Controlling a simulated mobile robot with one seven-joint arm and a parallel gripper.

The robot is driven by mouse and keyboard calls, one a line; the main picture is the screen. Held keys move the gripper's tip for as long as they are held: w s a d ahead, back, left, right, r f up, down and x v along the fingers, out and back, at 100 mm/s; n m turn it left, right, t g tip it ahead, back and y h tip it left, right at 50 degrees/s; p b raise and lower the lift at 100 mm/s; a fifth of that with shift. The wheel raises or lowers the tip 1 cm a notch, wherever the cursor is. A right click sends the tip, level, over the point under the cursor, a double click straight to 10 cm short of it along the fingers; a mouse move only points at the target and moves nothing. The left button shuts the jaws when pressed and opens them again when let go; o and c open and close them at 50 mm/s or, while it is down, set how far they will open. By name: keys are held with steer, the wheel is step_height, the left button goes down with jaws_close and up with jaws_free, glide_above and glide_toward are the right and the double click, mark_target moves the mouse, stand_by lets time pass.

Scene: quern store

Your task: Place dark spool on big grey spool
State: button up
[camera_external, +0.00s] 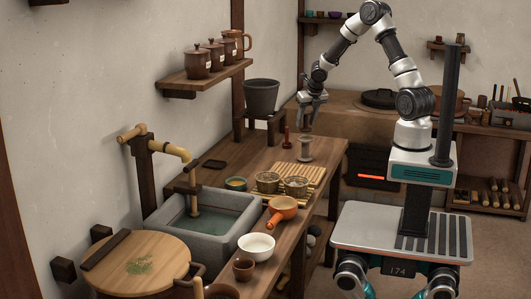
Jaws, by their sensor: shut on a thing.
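My gripper (312,98) hangs above the back right part of the wooden counter, pointing down. It is shut on a small dark thing, which seems to be the dark spool (308,117); at this size its shape is hard to make out. A big grey spool (305,147) stands upright on the counter almost directly below my gripper. The held thing appears to be a little above the grey spool, with a gap between them that I cannot measure from this one view.
A slim red-brown upright piece (287,138) stands just left of the grey spool. A dark bucket (261,97) on a wooden stand is farther left. The stone sink (205,232) is front left.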

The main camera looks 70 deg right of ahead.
mark_target(306, 126)
steer(key=shift+f+b, duration=0.4)
steer(key=shift+f, duration=1.1)
steer(key=shift+f, duration=0.1)
steer(key=o, duration=1.1)
steer(key=shift+r, duration=0.4)
steer(key=p+v, duration=0.4)
steer(key=v, duration=0.7)
steer(key=shift+s+a+r, duration=0.15)
steer(key=shift+r, duration=0.05)
